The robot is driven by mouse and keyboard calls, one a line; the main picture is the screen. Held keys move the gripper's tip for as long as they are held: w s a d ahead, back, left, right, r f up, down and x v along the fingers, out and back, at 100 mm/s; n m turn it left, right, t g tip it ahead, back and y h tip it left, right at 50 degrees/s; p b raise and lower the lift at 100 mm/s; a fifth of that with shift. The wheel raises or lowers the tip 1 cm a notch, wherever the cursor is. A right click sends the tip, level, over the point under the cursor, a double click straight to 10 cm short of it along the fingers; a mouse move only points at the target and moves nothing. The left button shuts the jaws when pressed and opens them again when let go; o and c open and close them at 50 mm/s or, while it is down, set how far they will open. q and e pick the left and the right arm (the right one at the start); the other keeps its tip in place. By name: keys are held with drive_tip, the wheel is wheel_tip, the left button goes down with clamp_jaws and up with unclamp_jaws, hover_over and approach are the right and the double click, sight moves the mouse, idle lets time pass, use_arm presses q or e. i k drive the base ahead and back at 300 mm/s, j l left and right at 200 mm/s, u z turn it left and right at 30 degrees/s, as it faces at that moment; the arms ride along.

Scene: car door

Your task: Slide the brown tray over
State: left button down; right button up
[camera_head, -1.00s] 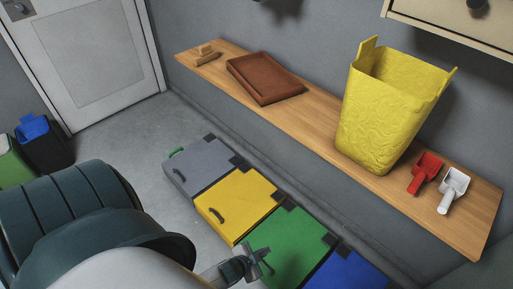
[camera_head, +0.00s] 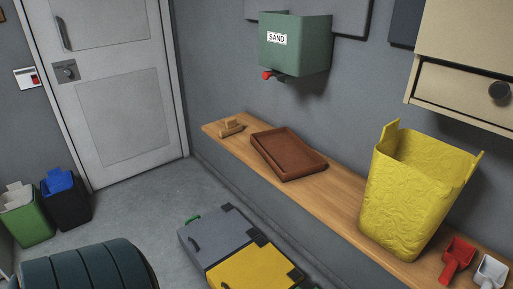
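The brown tray (camera_head: 288,157) lies flat on the wooden shelf (camera_head: 335,203) along the wall, set at an angle, between a small wooden block tool and the yellow bucket. It looks empty. A green box labelled SAND (camera_head: 295,44) with a red-tipped outlet hangs on the wall above and slightly behind the tray. Neither gripper is in view.
A yellow bucket (camera_head: 417,190), a red scoop (camera_head: 457,259) and a white scoop (camera_head: 490,272) stand right of the tray. The wooden block tool (camera_head: 229,127) is at the shelf's left end. Colored floor boxes (camera_head: 217,235) lie below. Bare shelf separates tray and bucket.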

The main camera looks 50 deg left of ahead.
sight(290, 156)
drive_tip(key=i+j, duration=0.1)
drive_tip(key=j, duration=0.95)
drive_tip(key=i+j+z, duration=0.1)
drive_tip(key=j, duration=0.95)
drive_tip(key=i+j, duration=0.15)
drive_tip(key=j, duration=0.9)
drive_tip(key=z, duration=0.05)
